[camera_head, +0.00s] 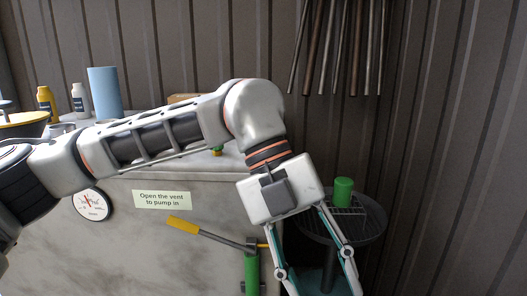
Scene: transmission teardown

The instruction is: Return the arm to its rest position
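My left arm (150,140) reaches in from the left across the picture and bends down at its wrist. My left gripper (318,270) hangs from it at the lower middle, pointing down. My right gripper is not in view.
A grey cabinet (130,245) with a "Open the vent to pump in" label (162,200) stands behind the arm. A yellow-handled lever (183,225) on a green pump (252,272) is left of the gripper. Bottles and a blue cylinder (104,92) stand on top. Rods (340,45) hang on the wall.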

